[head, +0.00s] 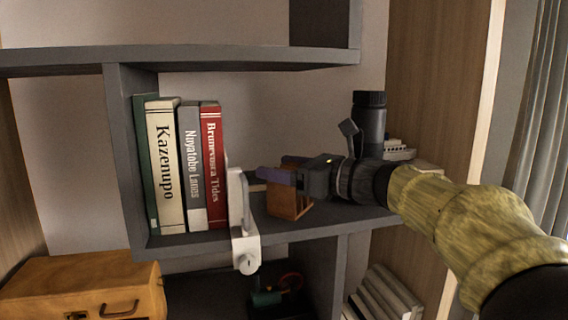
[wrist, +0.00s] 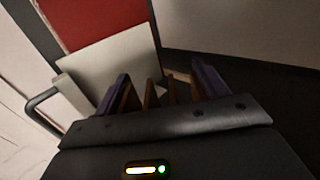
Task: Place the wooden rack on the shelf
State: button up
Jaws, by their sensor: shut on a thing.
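The small brown wooden rack (head: 288,206) is at my gripper (head: 284,174) in the head view, over the middle compartment of the dark grey shelf (head: 345,222). It is right of the white clamp-like bookend. My gripper is shut on the rack's upper part. Its lower part shows below the fingers, close to the shelf surface; I cannot tell whether it touches. In the wrist view, brown slats of the rack (wrist: 151,95) show between the two purple-tinged fingers of my gripper (wrist: 162,90); the rest of it is hidden.
Several upright books (head: 185,165) stand left of the white bookend (head: 242,225), which grips the shelf edge. A dark cylindrical bottle (head: 369,120) and some stacked pale things (head: 398,150) are behind my wrist at right. An orange-brown wooden case (head: 80,285) is at lower left.

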jog(key=shift+f, duration=0.1)
jog(key=o, duration=1)
jog(key=shift+o, duration=0.2)
jog(key=shift+r, duration=0.2)
jog(key=b+v, duration=0.3)
jog(key=v, duration=0.2)
jog(key=b+v, duration=0.3)
jog(key=v, duration=0.3)
jog(key=shift+w+f+b, duration=0.1)
jog(key=shift+f+b, duration=0.1)
jog(key=shift+b, duration=0.1)
jog(key=shift+s+d+r, duration=0.2)
jog(key=shift+s+d, duration=0.1)
jog(key=shift+d, duration=0.15)
jog(key=shift+f, duration=0.15)
